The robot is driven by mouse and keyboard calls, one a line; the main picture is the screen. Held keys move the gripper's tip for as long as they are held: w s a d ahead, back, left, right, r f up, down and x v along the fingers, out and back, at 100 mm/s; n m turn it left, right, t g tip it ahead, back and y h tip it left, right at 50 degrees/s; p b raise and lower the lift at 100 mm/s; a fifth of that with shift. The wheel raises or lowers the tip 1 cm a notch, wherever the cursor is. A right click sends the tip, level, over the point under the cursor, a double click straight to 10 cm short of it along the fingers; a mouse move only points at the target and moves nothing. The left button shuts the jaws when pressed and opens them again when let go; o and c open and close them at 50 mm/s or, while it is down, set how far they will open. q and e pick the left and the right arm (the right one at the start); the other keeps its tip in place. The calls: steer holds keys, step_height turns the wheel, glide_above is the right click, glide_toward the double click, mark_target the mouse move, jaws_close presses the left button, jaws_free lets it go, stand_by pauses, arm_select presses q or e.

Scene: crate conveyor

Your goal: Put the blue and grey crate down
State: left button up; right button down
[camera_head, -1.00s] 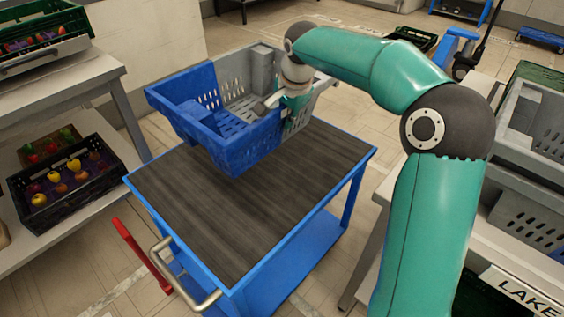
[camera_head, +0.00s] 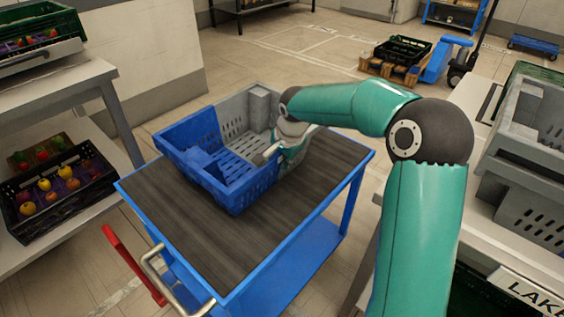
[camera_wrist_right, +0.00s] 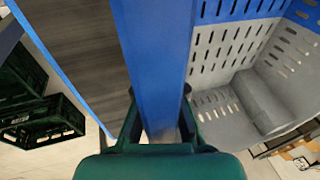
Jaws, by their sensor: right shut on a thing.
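The blue and grey crate (camera_head: 215,192) is at the dark top of the blue cart (camera_head: 262,235), toward its far left part. Its near-left part is blue and its far-right part is grey. It looks level and low over the top; I cannot tell whether its base touches. My right gripper (camera_head: 272,150) is at the crate's right side wall. In the right wrist view the right gripper (camera_wrist_right: 160,125) is shut on the crate's blue rim (camera_wrist_right: 158,70), with a finger on each side. The crate is empty apart from its moulded corner blocks. My left gripper is in neither view.
A shelf (camera_head: 75,85) with fruit crates stands at the left. Grey crates (camera_head: 520,165) stand on a table at the right. A pallet jack (camera_head: 445,60) is behind. The near part of the cart top is clear.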

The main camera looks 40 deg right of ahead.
steer(key=shift+r, duration=0.2)
steer(key=shift+w+f, duration=0.1)
steer(key=shift+f, duration=0.2)
steer(key=c, duration=1.3)
jaws_free()
